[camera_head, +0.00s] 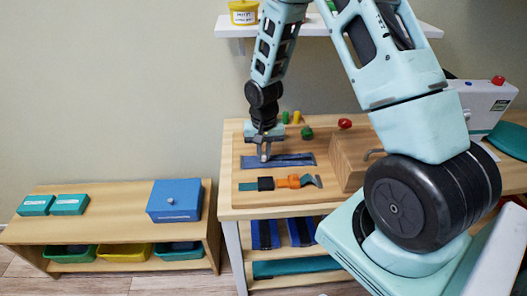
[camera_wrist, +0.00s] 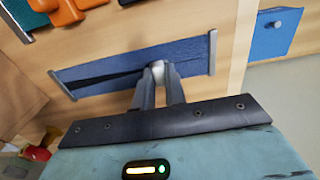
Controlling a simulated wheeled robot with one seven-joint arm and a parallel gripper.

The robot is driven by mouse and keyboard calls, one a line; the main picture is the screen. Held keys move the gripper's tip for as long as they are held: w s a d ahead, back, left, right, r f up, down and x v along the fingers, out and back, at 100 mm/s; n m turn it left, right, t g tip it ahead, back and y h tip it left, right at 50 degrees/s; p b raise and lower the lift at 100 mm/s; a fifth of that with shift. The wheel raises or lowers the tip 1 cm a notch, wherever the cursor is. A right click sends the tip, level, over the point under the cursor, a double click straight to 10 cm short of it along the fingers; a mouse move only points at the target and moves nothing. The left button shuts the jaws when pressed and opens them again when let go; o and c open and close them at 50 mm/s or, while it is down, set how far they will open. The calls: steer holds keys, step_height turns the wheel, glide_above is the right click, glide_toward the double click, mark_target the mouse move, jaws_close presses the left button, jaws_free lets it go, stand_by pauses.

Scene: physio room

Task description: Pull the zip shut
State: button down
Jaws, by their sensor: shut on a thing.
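The zip panel is a strip of blue denim (camera_wrist: 190,58) with a grey bar at each end, lying flat on the wooden table. It also shows in the head view (camera_head: 305,157). In the wrist view a dark wedge-shaped gap runs through the cloth left of my gripper; the cloth to the right looks closed. My gripper (camera_wrist: 158,88) points down at the strip, also in the head view (camera_head: 264,157). Its fingers are shut on a small pale zip pull (camera_wrist: 157,68). The fingers hide most of the slider.
An orange and black buckle strap (camera_head: 290,182) lies in front of the zip panel. A wooden block (camera_head: 352,160) with a hook stands to the right. Coloured pegs (camera_head: 296,117) are behind. A blue box (camera_head: 174,200) sits on the low bench at left.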

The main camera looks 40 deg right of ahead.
steer(key=s+d, duration=0.2)
steer(key=d, duration=0.2)
steer(key=s+d+p, duration=0.1)
steer(key=s+d, duration=0.4)
steer(key=d, duration=0.2)
steer(key=shift+s+d+p, duration=0.3)
steer(key=shift+s, duration=0.1)
steer(key=c, duration=1.4)
jaws_free()
steer(key=shift+s+d, duration=0.1)
steer(key=shift+c, duration=0.2)
steer(key=shift+r, duration=0.1)
steer(key=shift+r, duration=0.35)
step_height(320, 180, up, 16)
steer(key=shift+r+b, duration=0.25)
steer(key=shift+b, duration=0.05)
